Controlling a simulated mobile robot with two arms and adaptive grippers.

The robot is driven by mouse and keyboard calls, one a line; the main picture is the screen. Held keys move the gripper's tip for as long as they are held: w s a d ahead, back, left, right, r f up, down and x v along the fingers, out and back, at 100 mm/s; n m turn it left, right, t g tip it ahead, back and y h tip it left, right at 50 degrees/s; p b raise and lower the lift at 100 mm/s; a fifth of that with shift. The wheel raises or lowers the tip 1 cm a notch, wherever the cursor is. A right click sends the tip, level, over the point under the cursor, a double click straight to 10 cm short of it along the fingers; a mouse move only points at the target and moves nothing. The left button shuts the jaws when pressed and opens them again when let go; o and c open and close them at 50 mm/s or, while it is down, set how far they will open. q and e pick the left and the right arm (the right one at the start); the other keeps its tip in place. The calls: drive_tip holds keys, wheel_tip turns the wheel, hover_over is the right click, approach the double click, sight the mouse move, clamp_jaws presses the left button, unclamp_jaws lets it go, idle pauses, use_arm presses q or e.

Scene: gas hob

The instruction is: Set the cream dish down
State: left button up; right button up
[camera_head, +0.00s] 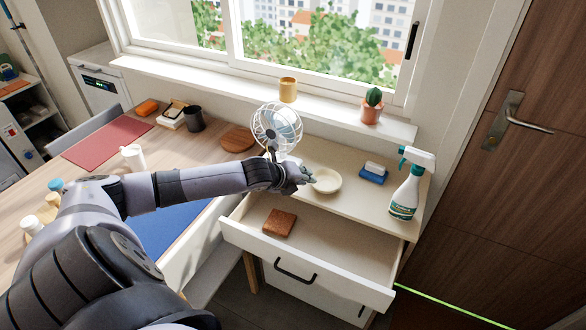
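The cream dish (327,182) is a small round shallow dish. It appears level, at or just above the cream top of the drawer cabinet (345,197), behind the open drawer; I cannot tell whether it touches the top. My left gripper (308,179) is at the dish's left rim, its arm reaching in from the left. The fingers are small and dark here, and whether they are closed on the rim is not clear. My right gripper is not in view.
A white fan (278,128) stands behind my gripper. A blue sponge (373,174) and a spray bottle (408,190) stand right of the dish. The open drawer (325,236) holds a brown item (279,223). A potted cactus (372,106) is on the sill.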

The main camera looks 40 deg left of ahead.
use_arm(q)
drive_tip(key=v, duration=0.7)
drive_tip(key=shift+r, duration=0.2)
drive_tip(key=shift+s+d, duration=0.1)
drive_tip(key=shift+s, duration=0.05)
